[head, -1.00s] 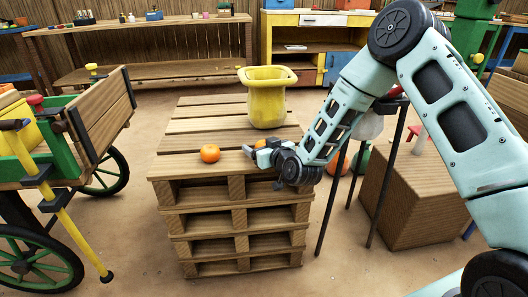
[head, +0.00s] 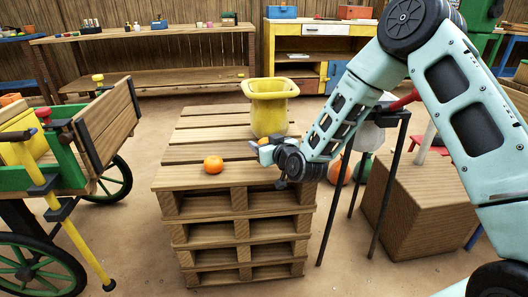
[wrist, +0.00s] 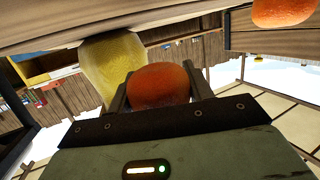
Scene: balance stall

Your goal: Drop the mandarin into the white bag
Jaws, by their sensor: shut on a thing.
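My gripper (wrist: 158,92) is shut on a mandarin (wrist: 160,84), which sits between its two fingers in the wrist view. In the head view my gripper (head: 262,150) is above the pallet stack's right part, in front of a yellow bag (head: 270,108), and mostly hides the held mandarin. The yellow bag stands upright and open-topped, and also shows behind the fingers in the wrist view (wrist: 110,68). A whitish rounded thing (head: 369,137) is partly behind my arm; I cannot tell whether it is the white bag.
A second mandarin (head: 213,164) lies on the pallet stack (head: 200,178), left of my gripper. A dark-legged stand (head: 393,190) and a wooden crate (head: 425,215) are at the right. A cart (head: 105,125) is at the left. Workbenches (head: 160,37) line the back.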

